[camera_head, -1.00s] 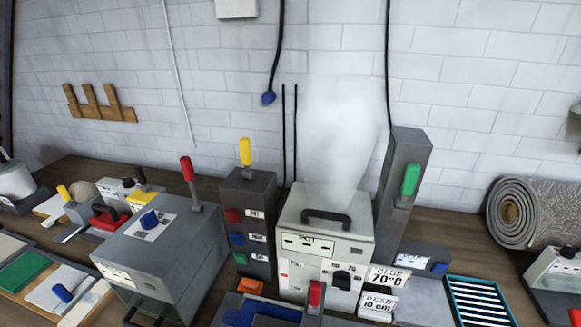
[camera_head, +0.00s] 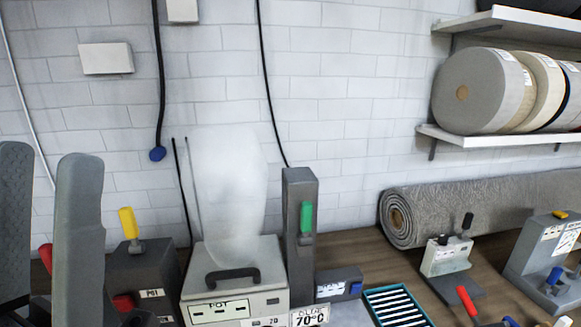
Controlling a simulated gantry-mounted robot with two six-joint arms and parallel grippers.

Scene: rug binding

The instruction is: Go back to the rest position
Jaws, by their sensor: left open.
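My left gripper (camera_head: 46,165) stands at the left edge of the head view, its two grey fingers pointing up and apart. The gap between them is empty, with only wall and a bit of a red handle showing through. It is in front of the bench machines and touches nothing that I can see. My right gripper is not in view.
The wooden bench holds a grey control box with a yellow lever (camera_head: 129,223), a steaming glue pot (camera_head: 236,287), a grey column with a green handle (camera_head: 306,216), a teal slatted tray (camera_head: 397,306) and a rolled rug (camera_head: 480,205). Shelves hold large rolls (camera_head: 480,91).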

